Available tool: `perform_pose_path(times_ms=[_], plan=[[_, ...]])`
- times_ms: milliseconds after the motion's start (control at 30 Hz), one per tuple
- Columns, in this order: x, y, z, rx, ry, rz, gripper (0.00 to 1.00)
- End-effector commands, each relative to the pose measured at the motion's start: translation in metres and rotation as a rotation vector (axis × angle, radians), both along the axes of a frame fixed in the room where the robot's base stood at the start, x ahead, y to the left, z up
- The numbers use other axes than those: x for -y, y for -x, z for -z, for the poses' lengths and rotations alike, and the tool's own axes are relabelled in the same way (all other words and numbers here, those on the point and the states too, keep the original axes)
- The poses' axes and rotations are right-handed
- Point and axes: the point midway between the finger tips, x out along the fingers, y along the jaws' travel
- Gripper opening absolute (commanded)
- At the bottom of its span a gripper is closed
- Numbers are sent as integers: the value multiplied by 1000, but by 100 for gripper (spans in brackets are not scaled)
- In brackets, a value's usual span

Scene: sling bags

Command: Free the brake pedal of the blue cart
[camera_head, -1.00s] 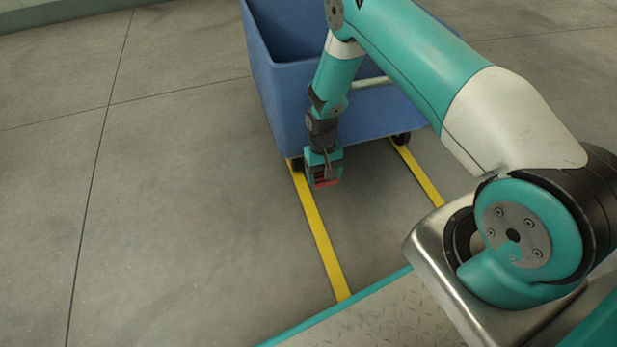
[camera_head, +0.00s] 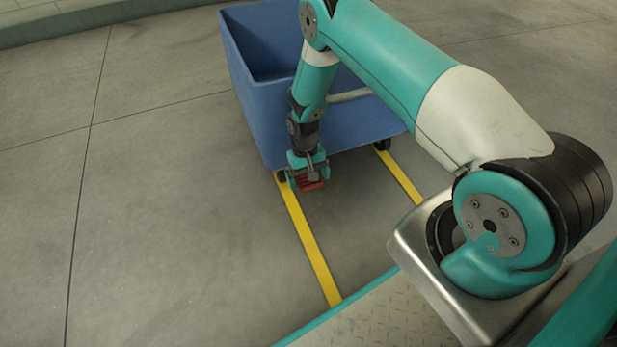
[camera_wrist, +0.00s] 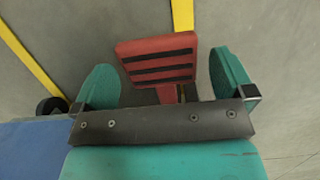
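The blue cart (camera_head: 255,110) stands on the floor at the top middle of the head view, and its near lower edge partly hides behind my arm. The red brake pedal (camera_wrist: 155,48), with black stripes, sits low at the cart's near side; in the head view the pedal (camera_head: 311,185) shows just below my gripper. My gripper (camera_wrist: 165,78) is open, with one green finger on each side of the pedal. Gaps show between the fingers and the pedal. In the head view my gripper (camera_head: 308,169) points down at the cart's near end.
Two yellow floor lines, a left one (camera_head: 310,240) and a right one (camera_head: 403,179), run from under the cart toward me. Dark casters (camera_head: 382,144) show under the cart. The floor (camera_head: 170,220) to the left is bare.

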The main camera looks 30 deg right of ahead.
Motion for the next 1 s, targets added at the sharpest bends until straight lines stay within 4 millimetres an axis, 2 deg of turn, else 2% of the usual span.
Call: perform_pose_path(times_ms=[167, 267, 633, 1000], plan=[[0, 1, -2, -3, 0, 0, 100], [0, -1, -11, -2, -1, 0, 100], [3, -15, -69, 0, 0, 1, 100], [3, -16, -73, -1, 0, 0, 100]])
